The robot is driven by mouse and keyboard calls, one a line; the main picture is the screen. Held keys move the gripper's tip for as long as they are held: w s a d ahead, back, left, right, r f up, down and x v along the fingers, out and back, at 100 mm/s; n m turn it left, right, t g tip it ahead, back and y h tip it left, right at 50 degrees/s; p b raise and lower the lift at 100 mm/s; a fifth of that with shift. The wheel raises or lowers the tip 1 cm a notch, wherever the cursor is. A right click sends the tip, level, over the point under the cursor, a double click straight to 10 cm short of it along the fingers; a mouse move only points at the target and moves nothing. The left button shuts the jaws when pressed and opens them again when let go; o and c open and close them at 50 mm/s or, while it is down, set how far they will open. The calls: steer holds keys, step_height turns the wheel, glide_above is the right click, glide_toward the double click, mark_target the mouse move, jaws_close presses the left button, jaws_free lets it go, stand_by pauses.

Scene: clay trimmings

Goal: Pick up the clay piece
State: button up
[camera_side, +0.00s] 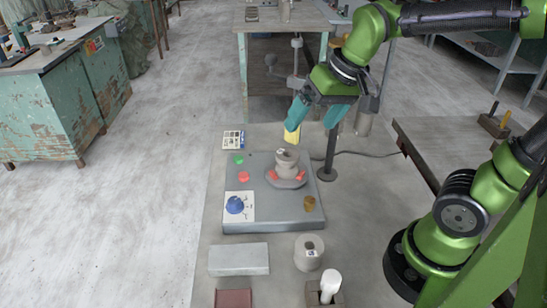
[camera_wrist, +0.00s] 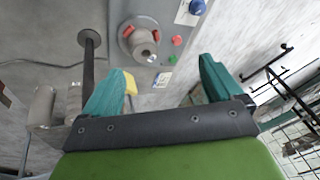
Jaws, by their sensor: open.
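A grey clay piece (camera_side: 286,160), round with a hole in its top, stands upright on a round grey disc (camera_side: 286,183) with red blocks around its base. It also shows in the wrist view (camera_wrist: 143,46), above the gap between the fingers. My gripper (camera_side: 311,130) has teal fingers, one with a yellow patch at its tip. It is above and slightly behind the clay piece, apart from it. In the wrist view my gripper (camera_wrist: 163,66) is open with nothing between its fingers.
A dark post (camera_side: 331,152) stands close on the right. A grey block (camera_side: 239,259) lies in front.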

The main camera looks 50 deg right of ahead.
steer(key=w+d+g+h, duration=0.1)
steer(key=w+d+g, duration=0.15)
steer(key=w, duration=0.45)
steer(key=m+g, duration=0.1)
steer(key=g, duration=0.1)
glide_above(287, 154)
steer(key=shift+h, duration=0.3)
step_height(287, 154, down, 9)
steer(key=shift+s+r, duration=0.1)
steer(key=shift+s, duration=0.05)
steer(key=shift+d+f, duration=0.1)
steer(key=shift+f, duration=3.15)
steer(key=shift+w+r, duration=0.1)
steer(key=shift+w, duration=0.1)
steer(key=c, duration=1.3)
